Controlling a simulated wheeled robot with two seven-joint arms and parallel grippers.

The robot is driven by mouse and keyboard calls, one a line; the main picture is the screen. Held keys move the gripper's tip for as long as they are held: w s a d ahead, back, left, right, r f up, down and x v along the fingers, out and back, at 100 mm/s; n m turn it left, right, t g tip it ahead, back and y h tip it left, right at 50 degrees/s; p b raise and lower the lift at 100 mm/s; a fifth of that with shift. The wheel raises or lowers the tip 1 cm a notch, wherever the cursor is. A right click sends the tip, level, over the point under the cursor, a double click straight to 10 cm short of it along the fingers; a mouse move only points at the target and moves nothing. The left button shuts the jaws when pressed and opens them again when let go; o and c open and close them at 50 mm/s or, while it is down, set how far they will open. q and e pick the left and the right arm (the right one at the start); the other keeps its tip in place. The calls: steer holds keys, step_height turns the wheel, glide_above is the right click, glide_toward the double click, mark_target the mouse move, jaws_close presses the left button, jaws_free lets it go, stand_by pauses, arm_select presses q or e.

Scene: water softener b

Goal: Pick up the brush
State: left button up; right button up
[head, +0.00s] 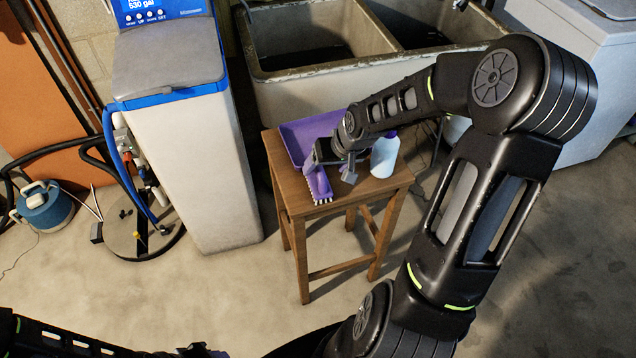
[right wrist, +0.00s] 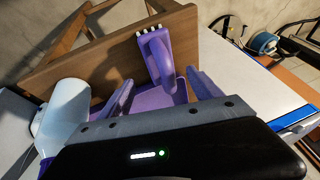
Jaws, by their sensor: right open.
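The purple brush (head: 320,187) with white bristles lies at the front left of a small wooden stool's top (head: 378,190). It also shows in the right wrist view (right wrist: 157,56), with its bristles near the wood's edge. My right gripper (head: 331,172) is open over the stool, close to the brush. In the right wrist view, its two fingers (right wrist: 160,84) are apart and the brush shows between and beyond them. I cannot tell whether they touch it. The gripper and wrist hide part of the stool top. My left gripper (head: 200,351) is only partly visible at the bottom edge.
A purple dustpan or tray (head: 300,135) lies behind the brush. A white and light-blue bottle (head: 385,155) stands on the right of the stool; it also shows in the wrist view (right wrist: 65,115). The water softener (head: 190,150) stands left, the sink (head: 300,75) behind.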

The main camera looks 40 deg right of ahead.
steer(key=shift+f, duration=0.2)
steer(key=b+x, duration=0.1)
steer(key=x, duration=0.4)
steer(key=shift+w, duration=0.15)
steer(key=shift+c, duration=0.2)
stand_by(0.4)
jaws_close()
stand_by(0.6)
step_height(320, 180, up, 10)
steer(key=shift+p, duration=0.5)
stand_by(0.3)
